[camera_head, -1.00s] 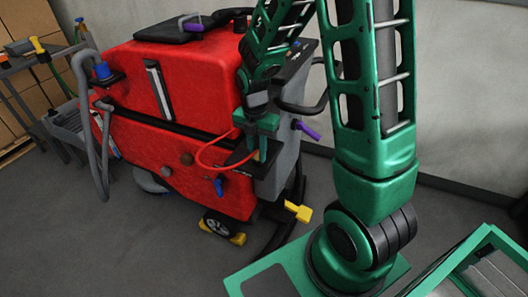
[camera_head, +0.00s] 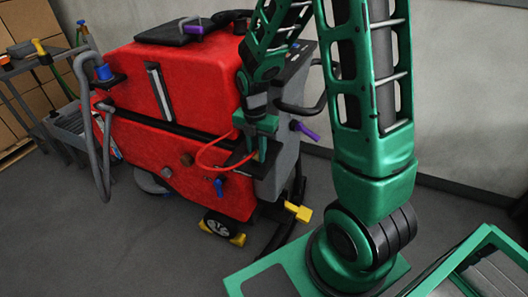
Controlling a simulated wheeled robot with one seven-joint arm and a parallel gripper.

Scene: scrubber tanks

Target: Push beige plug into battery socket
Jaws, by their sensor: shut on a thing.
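The red floor scrubber (camera_head: 190,85) stands left of centre. My gripper (camera_head: 258,152) is at its right rear side, fingers pointing down, at a small black ledge (camera_head: 240,168). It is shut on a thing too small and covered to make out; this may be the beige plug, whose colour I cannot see. A red cable (camera_head: 203,150) loops from the scrubber's side to my fingers. The battery socket is not clearly visible; my fingers cover that spot. I cannot tell whether plug and socket touch.
A purple handle (camera_head: 305,130) and yellow block (camera_head: 304,212) stick out right. A grey hose (camera_head: 104,150) hangs left, near a shelf cart (camera_head: 30,70). The floor in front is clear.

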